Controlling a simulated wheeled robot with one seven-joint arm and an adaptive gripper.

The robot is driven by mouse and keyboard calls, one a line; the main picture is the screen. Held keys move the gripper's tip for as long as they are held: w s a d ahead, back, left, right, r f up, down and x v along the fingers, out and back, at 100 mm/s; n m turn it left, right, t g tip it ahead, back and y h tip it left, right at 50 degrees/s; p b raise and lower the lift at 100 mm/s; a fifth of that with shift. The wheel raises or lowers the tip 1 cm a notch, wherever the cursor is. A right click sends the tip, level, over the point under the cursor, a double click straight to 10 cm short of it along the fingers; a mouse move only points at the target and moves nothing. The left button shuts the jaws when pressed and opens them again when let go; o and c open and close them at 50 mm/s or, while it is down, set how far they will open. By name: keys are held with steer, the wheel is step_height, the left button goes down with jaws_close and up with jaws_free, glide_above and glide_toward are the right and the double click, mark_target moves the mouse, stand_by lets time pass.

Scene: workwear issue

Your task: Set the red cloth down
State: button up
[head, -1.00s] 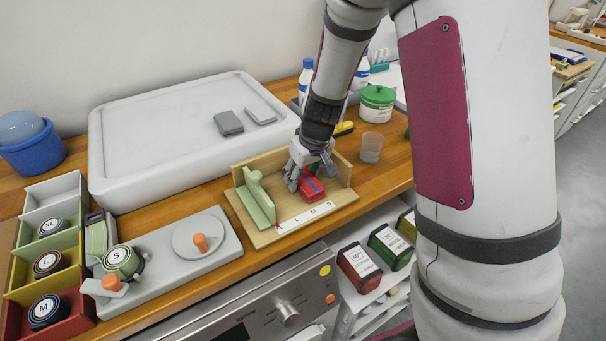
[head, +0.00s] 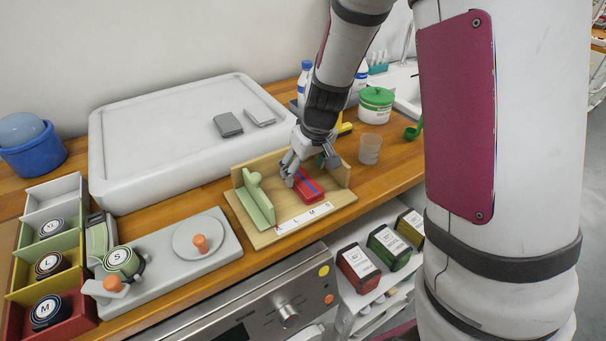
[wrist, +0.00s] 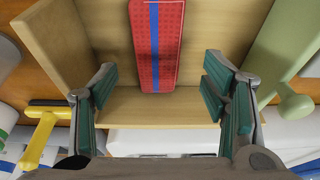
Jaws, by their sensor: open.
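The red cloth (head: 306,185) is folded, with a blue stripe along it. It lies in the wooden sizing tray (head: 335,206), right of the green upright block (head: 257,197). In the wrist view the cloth (wrist: 157,45) lies flat on the wood. My gripper (head: 307,174) is just above and behind the cloth. Its two fingers (wrist: 163,108) are spread wide with nothing between them, and the cloth lies beyond the fingertips. In the head view the fingers hide part of the cloth's far end.
A white strip with size letters (head: 303,217) runs along the tray's front. A large white tray (head: 150,120) with two grey cloths stands behind left. A clear cup (head: 369,149) and a green-lidded tub (head: 375,105) stand right. A grey labelling device (head: 190,250) sits front left.

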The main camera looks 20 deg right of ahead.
steer(key=s+a+r, duration=0.2)
steer(key=s+r, duration=1.2)
steer(key=r, duration=0.4)
steer(key=s+r+m+t, duration=0.1)
steer(key=s+r+m, duration=0.1)
steer(key=s, duration=1)
steer(key=shift+s+d+r+h+p, duration=0.25)
steer(key=shift+s+d+h+p, duration=0.05)
steer(key=shift+h+p, duration=0.15)
